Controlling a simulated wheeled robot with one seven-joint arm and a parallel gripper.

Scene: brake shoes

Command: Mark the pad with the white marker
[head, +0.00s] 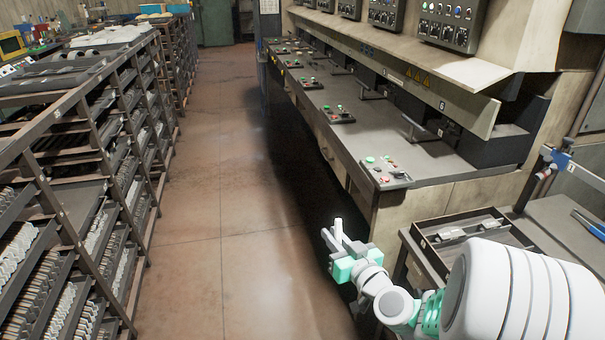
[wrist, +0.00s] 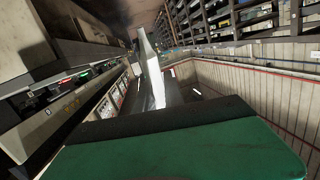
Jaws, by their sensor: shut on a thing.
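My gripper (head: 343,240) is over the aisle floor, left of the tray and apart from it. It is shut on a slim white thing, which looks like the white marker (head: 338,227), standing up from the jaws. In the wrist view a pale, upright shape, likely the marker (wrist: 152,70), rises beyond the green gripper body; the fingertips are hard to make out there. Grey metal parts (head: 447,235), perhaps brake pads, lie in a dark tray (head: 428,257) on the bench at the right. I cannot tell which one is the pad.
A long machine bench with button panels (head: 388,172) runs along the right. Racks (head: 100,165) full of brake shoes stand at the left. A blue tool (head: 588,222) lies on the right bench (head: 560,235). The aisle floor (head: 220,200) is clear.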

